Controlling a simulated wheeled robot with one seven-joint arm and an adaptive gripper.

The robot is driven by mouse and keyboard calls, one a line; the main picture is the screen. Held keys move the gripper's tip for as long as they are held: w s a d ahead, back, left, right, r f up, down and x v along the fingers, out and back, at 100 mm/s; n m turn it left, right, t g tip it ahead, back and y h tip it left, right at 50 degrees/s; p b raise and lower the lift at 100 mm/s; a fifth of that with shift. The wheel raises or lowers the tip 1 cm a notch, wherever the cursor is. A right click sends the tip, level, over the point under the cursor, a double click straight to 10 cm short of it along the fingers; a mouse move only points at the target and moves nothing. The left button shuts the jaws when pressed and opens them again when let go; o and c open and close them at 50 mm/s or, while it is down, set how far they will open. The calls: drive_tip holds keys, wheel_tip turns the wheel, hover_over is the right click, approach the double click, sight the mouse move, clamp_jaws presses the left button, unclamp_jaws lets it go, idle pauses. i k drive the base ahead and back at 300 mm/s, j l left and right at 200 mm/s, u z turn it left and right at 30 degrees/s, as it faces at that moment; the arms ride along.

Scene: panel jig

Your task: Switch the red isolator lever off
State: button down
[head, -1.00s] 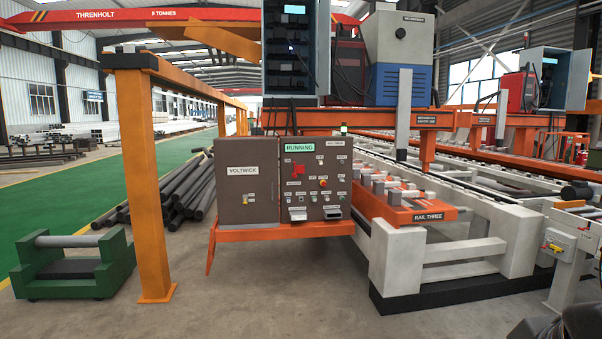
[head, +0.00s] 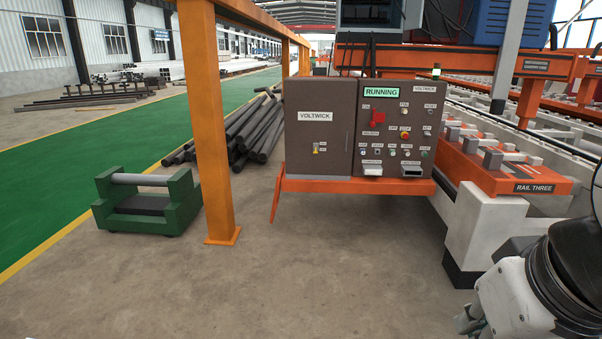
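The red isolator lever (head: 376,120) is on the upper left of the right-hand door of the brown control panel (head: 319,150). It looks small, and its exact angle is hard to read. A green display reading RUNNING (head: 381,92) sits just above it. A red round button (head: 405,135) is to its lower right. Part of my arm shows at the lower right, well apart from the panel. My gripper cannot be made out in the head view.
The panel stands on an orange shelf (head: 330,186). An orange post (head: 207,130) rises left of it, with a green stand (head: 180,205) beyond. The orange RAIL THREE fixture (head: 500,180) is to the right. The concrete floor before the panel is clear.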

sight(379, 118)
drive_tip(key=i+u, duration=0.15)
drive_tip(key=i, duration=1.8)
drive_tip(key=i+z, duration=0.25)
drive_tip(key=i, duration=0.3)
drive_tip(key=i+j+z, duration=0.2)
drive_tip(key=i, duration=0.35)
drive_tip(key=i+j+z, duration=0.25)
drive_tip(key=i, duration=0.3)
drive_tip(key=i+j+z, duration=0.2)
drive_tip(key=i+j, duration=0.25)
drive_tip(key=i, duration=0.05)
